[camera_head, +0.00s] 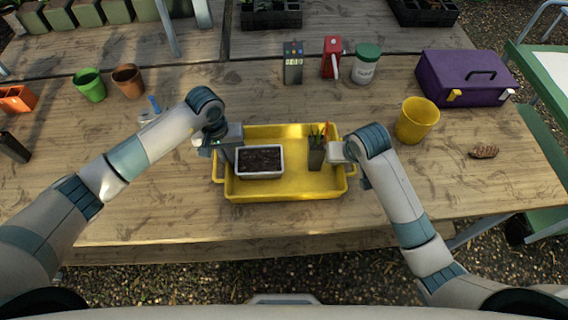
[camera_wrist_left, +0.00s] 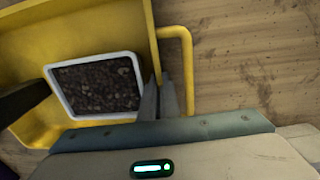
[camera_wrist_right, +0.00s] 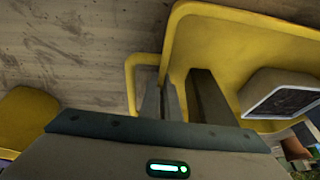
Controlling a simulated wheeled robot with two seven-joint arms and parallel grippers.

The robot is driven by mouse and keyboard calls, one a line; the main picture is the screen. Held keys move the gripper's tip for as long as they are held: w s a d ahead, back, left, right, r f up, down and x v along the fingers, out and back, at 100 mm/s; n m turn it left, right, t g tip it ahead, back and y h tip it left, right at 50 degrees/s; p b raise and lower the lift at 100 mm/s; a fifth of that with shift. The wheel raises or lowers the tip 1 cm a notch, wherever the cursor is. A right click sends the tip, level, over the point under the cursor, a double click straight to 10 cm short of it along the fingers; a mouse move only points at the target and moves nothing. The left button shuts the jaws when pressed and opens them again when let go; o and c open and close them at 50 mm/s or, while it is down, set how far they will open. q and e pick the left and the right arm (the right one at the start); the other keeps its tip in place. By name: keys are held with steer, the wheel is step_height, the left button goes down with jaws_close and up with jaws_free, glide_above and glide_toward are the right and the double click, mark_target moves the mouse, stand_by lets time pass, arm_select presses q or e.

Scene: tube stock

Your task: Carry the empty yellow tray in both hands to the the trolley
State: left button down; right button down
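The yellow tray (camera_head: 290,189) sits on the wooden table in front of me and is not empty. It holds a white planter of dark soil (camera_head: 260,174) at its left and a dark pot with pens (camera_head: 316,157) at its right. My left gripper (camera_wrist_left: 158,92) is at the tray's left end, its fingers close together on either side of the rim beside the handle. My right gripper (camera_wrist_right: 161,92) is at the right end, its fingers likewise around the rim. A green-framed trolley (camera_head: 536,84) with a pale top stands at the right, partly out of view.
A yellow pot (camera_head: 417,121), a purple toolbox (camera_head: 445,72) and a brown object (camera_head: 484,151) are on the table's right. A lidded jar (camera_head: 366,66) and a red device (camera_head: 331,57) stand behind the tray. Green (camera_head: 90,86) and brown (camera_head: 128,81) pots are at left.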

arm_select(q)
steer(key=shift+r, duration=0.2)
arm_select(e)
steer(key=shift+r, duration=0.15)
